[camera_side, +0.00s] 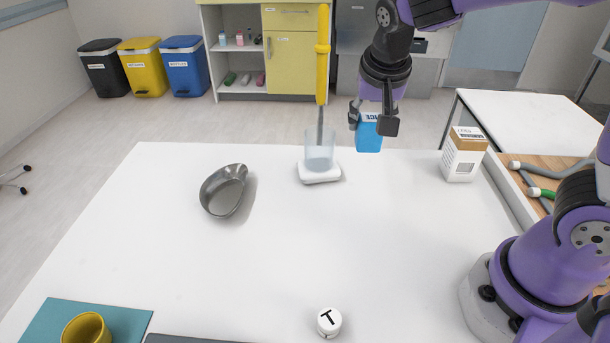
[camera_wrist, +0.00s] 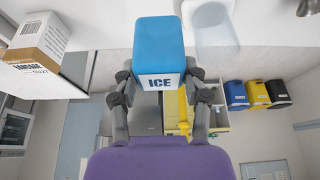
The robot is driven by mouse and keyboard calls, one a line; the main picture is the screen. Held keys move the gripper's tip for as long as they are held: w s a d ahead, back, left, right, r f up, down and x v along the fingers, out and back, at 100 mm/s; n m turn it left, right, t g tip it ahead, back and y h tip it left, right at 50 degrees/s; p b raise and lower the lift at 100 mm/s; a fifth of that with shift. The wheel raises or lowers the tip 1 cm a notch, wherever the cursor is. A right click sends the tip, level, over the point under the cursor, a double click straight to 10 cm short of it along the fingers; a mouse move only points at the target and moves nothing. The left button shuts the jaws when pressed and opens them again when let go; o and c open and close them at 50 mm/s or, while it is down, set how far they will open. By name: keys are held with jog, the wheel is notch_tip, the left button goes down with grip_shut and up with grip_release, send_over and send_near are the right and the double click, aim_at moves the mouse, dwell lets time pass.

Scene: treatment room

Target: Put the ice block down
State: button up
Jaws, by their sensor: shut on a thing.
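The ice block (camera_side: 368,138) is blue with a white band marked ICE. My gripper (camera_side: 374,122) is shut on it and holds it near the far edge of the white table, right of the beaker stand. In the wrist view the ice block (camera_wrist: 160,50) sits between the two fingers of my gripper (camera_wrist: 163,90), its ICE label facing the camera. From the side view I cannot tell exactly how far its underside is from the tabletop.
A clear beaker (camera_side: 319,152) with a tall yellow-handled tool stands on a white base (camera_side: 320,174) to the left. A white-and-brown box (camera_side: 464,155) stands to the right. A metal kidney dish (camera_side: 223,190) lies further left. The middle of the table (camera_side: 330,240) is clear.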

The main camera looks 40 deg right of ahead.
jog(key=d+f, duration=0.2)
jog(key=d, duration=0.2)
jog(key=d+f, duration=0.2)
jog(key=d, duration=0.2)
jog(key=w+d+f, duration=0.1)
jog(key=d+f, duration=0.2)
jog(key=d, duration=0.1)
jog(key=shift+f, duration=2)
jog(key=shift+f, duration=0.2)
jog(key=o, duration=1.2)
